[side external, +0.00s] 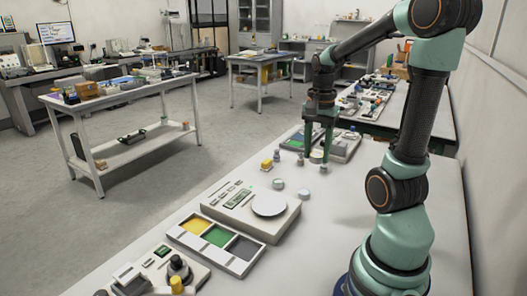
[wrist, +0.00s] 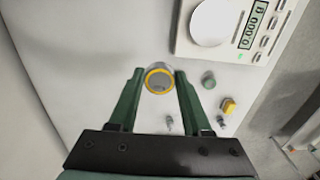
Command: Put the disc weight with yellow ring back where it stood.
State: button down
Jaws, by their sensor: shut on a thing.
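The disc weight with yellow ring (wrist: 159,79) is between my fingertips in the wrist view, its round grey top facing the camera. My gripper (wrist: 159,76) is shut on it, one green finger on each side. In the side external view my gripper (side external: 318,153) points down over the far part of the white table, and the disc shows small between the fingers (side external: 316,157). I cannot tell whether the disc touches the table or hangs just above it.
A scale (wrist: 240,28) with an empty pan reads 0.000 g. A green-topped weight (wrist: 208,80), a yellow block (wrist: 229,106) and small metal weights (wrist: 169,122) stand near my right finger. A three-colour tray (side external: 217,245) lies before the scale. Table left of the disc is clear in the wrist view.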

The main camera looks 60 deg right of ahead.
jog(key=w+d+r+n, duration=0.1)
jog(key=w+d+r, duration=0.15)
jog(key=w, duration=0.35)
jog(key=w+d+r+n, duration=0.1)
jog(key=w+d+r, duration=0.1)
jog(key=w+d, duration=0.35)
jog(key=n, duration=0.3)
send_over(254, 181)
notch_tip(254, 181, down, 5)
jog(key=shift+m, duration=0.3)
notch_tip(254, 181, down, 19)
jog(key=shift+d, duration=0.1)
jog(key=shift+f, duration=0.15)
jog(key=shift+c, duration=1.7)
grip_release()
